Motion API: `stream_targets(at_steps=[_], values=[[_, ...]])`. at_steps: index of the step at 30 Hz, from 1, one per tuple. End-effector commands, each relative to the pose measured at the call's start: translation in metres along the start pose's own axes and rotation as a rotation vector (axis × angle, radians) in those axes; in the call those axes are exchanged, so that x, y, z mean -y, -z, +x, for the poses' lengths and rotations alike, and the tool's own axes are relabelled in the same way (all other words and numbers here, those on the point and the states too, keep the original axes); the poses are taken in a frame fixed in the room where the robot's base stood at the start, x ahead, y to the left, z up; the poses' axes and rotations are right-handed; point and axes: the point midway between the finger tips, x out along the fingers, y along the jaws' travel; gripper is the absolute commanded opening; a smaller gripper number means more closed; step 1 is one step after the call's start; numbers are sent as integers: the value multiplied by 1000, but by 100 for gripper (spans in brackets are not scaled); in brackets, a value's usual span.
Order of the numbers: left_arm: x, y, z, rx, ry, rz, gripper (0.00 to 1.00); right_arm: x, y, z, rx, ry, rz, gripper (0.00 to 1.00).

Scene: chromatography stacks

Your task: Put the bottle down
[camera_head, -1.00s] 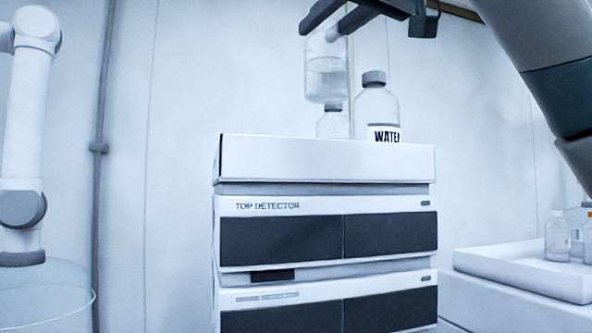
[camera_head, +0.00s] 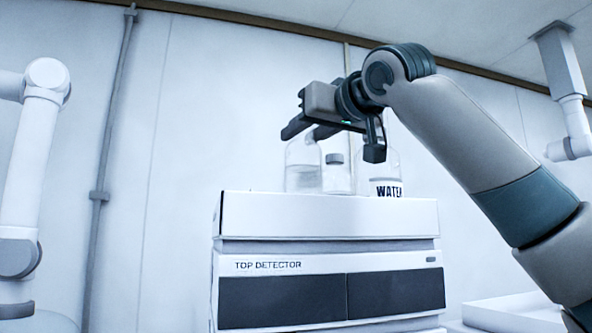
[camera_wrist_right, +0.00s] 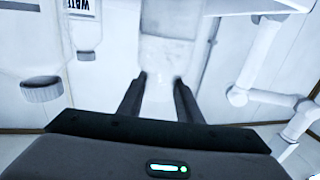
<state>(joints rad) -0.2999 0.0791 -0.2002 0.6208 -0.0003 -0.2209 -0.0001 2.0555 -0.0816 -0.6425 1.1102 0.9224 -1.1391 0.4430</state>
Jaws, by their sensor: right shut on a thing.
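A clear bottle (camera_head: 303,168) is at the top left of the instrument stack, with its base at the height of the top unit's (camera_head: 325,215) front edge. I cannot tell if it touches the top. My right gripper (camera_head: 308,132) is above it, pointing down and left, shut on its upper part. In the right wrist view the translucent bottle (camera_wrist_right: 172,50) reaches between the two dark fingertips (camera_wrist_right: 160,85). The fingers hide its neck in the head view. My left gripper is not in view.
A small dark-capped bottle (camera_head: 336,175) stands just right of the held bottle, and a bottle labelled WATER (camera_head: 386,175) stands further right, its top hidden by my wrist. A white tray (camera_head: 500,312) is at the lower right. White jointed arms stand at both sides.

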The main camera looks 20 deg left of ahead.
Motion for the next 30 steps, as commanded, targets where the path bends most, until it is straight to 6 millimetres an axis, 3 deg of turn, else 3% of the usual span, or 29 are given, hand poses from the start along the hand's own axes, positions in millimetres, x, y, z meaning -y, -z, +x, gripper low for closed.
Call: stream_targets(at_steps=[3,8,21,30], values=[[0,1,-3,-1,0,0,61,-1,-9,18,-1,-1,0,0],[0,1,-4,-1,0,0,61,-2,-18,32,-2,-1,-1,0],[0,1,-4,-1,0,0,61,-2,-21,33,-3,-1,-1,0],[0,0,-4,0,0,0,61,-3,-52,33,-3,-1,-2,0]])
